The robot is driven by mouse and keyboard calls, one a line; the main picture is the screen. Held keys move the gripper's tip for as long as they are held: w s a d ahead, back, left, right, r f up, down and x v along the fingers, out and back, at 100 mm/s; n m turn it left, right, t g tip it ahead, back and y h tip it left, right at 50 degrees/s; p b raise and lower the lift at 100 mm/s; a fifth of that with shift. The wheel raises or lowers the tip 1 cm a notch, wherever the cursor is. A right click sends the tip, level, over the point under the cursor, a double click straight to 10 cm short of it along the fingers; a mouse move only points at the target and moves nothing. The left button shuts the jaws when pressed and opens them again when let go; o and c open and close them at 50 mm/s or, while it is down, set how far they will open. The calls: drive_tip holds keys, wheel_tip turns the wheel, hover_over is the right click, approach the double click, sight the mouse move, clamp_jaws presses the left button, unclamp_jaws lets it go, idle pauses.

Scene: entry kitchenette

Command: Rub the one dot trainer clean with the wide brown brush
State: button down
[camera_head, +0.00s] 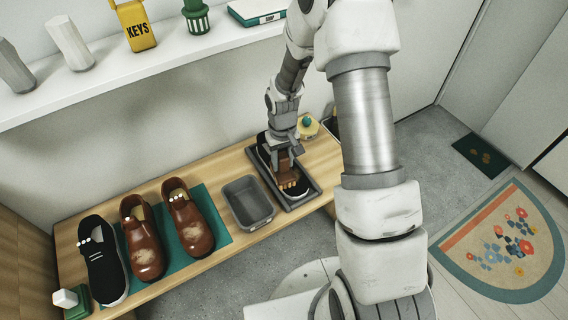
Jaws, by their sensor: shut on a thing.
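A black trainer (264,149) with a pale sole lies in a dark shallow tray (312,194) on the wooden bench. My arm covers much of it, so its dots cannot be made out. My gripper (286,168) is shut on the brown brush (291,186), right over the trainer. The brush's lower side seems to be at the shoe's upper, but I cannot tell whether it touches. Another black trainer (104,266) with white dots stands at the bench's left end.
Two brown shoes (145,245) (188,224) with pale scuffs stand on a green mat (222,238). An empty grey bin (248,203) sits left of the tray. A shelf (170,55) runs above.

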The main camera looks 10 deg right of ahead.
drive_tip(key=shift+r+p, duration=2)
drive_tip(key=shift+r, duration=1.1)
